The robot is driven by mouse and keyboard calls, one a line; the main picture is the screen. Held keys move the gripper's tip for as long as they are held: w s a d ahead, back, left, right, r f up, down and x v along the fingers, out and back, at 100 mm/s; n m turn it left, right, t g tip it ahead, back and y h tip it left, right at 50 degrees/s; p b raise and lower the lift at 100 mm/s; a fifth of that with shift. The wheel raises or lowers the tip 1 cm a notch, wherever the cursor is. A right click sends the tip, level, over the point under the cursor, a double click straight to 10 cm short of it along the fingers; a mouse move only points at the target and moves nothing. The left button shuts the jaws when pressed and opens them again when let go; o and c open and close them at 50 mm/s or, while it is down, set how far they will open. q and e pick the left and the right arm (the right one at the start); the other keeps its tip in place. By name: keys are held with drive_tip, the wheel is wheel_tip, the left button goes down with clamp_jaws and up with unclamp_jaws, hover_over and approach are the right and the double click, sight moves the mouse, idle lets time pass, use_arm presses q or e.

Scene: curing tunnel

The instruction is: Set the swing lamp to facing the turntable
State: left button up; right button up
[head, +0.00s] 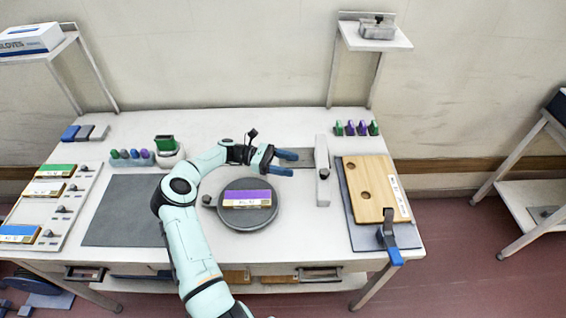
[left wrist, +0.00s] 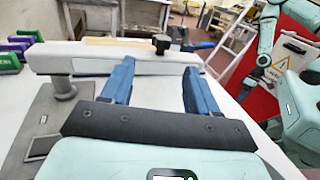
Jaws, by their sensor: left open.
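The swing lamp (head: 322,165) is a long white bar with a dark knob, right of centre on the table. It points from the back toward the front edge, not across at the turntable. In the left wrist view the lamp's bar (left wrist: 110,62) lies across beyond my fingers, on a short post. The turntable (head: 235,218) is a dark round disc to the lamp's front left, with a purple-and-white labelled block (head: 247,198) on it. My left gripper (head: 292,163) is open just left of the bar, fingers toward it; its fingers (left wrist: 160,82) look empty. My right gripper does not show.
A wooden board (head: 370,190) with a blue-handled clamp (head: 389,240) lies right of the lamp. A dark mat (head: 125,210) lies left of the turntable. Small coloured pieces (head: 355,128) stand behind. A shelf (head: 375,38) rises at the back right.

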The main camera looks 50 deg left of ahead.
use_arm(q)
drive_tip(key=shift+a, duration=0.1)
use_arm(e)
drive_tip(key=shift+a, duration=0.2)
use_arm(q)
drive_tip(key=c, duration=0.7)
drive_tip(key=shift+d+g+y, duration=0.3)
drive_tip(key=shift+d, duration=0.1)
clamp_jaws()
drive_tip(key=n+y+b, duration=0.3)
drive_tip(key=y, duration=0.3)
approach(319, 173)
drive_tip(key=shift+g, duration=0.3)
drive_tip(key=x, duration=0.5)
drive_tip(key=shift+w+f+p, duration=0.1)
drive_tip(key=shift+w+p, duration=0.05)
drive_tip(key=shift+p, duration=0.15)
drive_tip(key=shift+w+d, duration=0.35)
drive_tip(key=shift+w, duration=0.15)
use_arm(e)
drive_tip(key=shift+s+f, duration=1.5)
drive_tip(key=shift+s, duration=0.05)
